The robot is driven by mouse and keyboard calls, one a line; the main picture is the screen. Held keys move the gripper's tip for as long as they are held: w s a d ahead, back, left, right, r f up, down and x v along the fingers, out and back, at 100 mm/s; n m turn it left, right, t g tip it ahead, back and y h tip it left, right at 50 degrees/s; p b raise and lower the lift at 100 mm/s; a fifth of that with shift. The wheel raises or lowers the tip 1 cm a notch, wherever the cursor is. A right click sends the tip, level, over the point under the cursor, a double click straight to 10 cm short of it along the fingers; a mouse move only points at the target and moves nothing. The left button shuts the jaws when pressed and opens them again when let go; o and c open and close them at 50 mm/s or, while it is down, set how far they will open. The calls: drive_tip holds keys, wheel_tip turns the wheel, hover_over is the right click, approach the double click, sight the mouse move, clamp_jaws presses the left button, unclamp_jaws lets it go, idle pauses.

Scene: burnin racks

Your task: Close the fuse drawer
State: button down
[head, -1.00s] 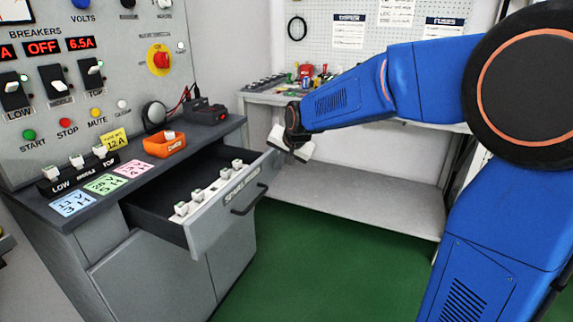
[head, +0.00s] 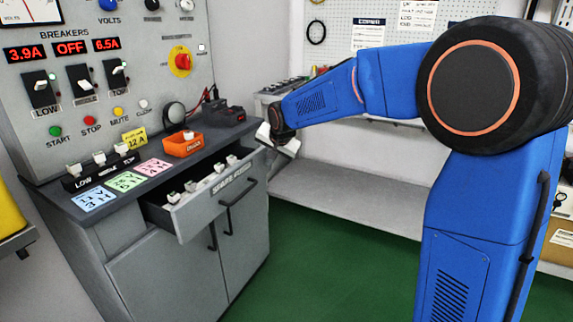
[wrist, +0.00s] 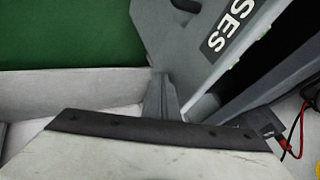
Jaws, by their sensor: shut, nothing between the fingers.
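The grey fuse drawer (head: 195,218) sticks partly out of the grey cabinet in the head view, with several white fuses (head: 200,184) inside. Its front carries a "SPARE FUSES" label and a dark bar handle (head: 240,191). My gripper (head: 283,146) is shut and empty at the right end of the drawer front, on its outer side. In the wrist view, the drawer front (wrist: 172,35) with the letters "SES" lies just beyond my shut fingertips (wrist: 160,85). They look close to or touching its end; exact contact is hard to tell.
On the cabinet top are an orange bin (head: 183,145), coloured notes (head: 124,181), a fuse block (head: 100,172) and a dark device with red leads (head: 222,113). A breaker panel stands behind. A workbench shelf (head: 340,195) lies right, with clear green floor (head: 335,260) in front.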

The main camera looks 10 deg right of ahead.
drive_tip(key=w+a, duration=0.4)
drive_tip(key=a, duration=0.1)
drive_tip(key=w+a, duration=0.2)
drive_tip(key=a, duration=0.1)
drive_tip(key=shift+w+a, duration=0.15)
drive_tip(key=shift+w, duration=0.1)
drive_tip(key=shift+w+a, duration=0.4)
drive_tip(key=shift+a, duration=0.15)
drive_tip(key=shift+w+a+r, duration=0.1)
drive_tip(key=shift+a, duration=0.05)
